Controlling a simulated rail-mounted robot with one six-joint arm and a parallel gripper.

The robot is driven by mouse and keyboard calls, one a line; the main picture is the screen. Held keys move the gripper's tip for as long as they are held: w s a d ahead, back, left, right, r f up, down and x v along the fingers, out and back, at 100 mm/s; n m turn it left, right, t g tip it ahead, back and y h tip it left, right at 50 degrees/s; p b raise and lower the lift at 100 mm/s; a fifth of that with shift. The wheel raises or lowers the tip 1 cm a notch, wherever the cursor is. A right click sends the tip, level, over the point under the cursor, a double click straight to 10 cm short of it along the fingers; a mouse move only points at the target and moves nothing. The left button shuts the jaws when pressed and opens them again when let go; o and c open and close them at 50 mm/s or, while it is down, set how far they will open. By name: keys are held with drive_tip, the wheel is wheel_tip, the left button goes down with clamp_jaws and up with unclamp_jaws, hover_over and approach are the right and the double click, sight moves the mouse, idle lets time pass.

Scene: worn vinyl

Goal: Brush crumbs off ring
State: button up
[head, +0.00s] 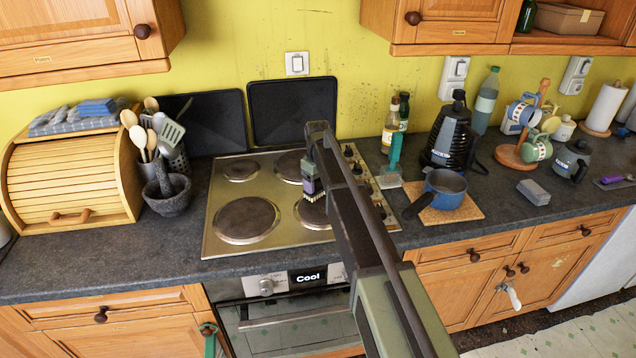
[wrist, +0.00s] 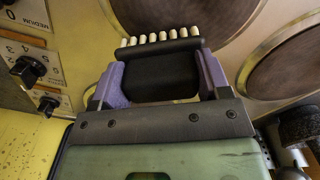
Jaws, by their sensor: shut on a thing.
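My gripper (head: 312,180) is over the right side of the steel hob, its purple fingers (wrist: 162,80) shut on a black brush (wrist: 160,75). The brush has a row of pale bristle tufts, which show in the wrist view beyond the fingertips and point down in the head view (head: 311,197). They are at the front right ring (head: 322,222), partly hidden by my arm; I cannot tell whether they touch it. A dark brown ring also shows at the top of the wrist view (wrist: 185,14), another at right (wrist: 292,60). I can make out no crumbs.
Hob knobs (head: 365,187) line the hob's right edge. Right of it stand a teal-handled brush (head: 395,152), bottles and a blue pot (head: 445,188) on a cork board. A mortar (head: 168,190) and utensil crock stand left. Black panels (head: 292,110) lean behind.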

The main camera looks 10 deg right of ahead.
drive_tip(key=shift+r+p, duration=2.85)
drive_tip(key=shift+r, duration=0.35)
drive_tip(key=shift+f, duration=0.1)
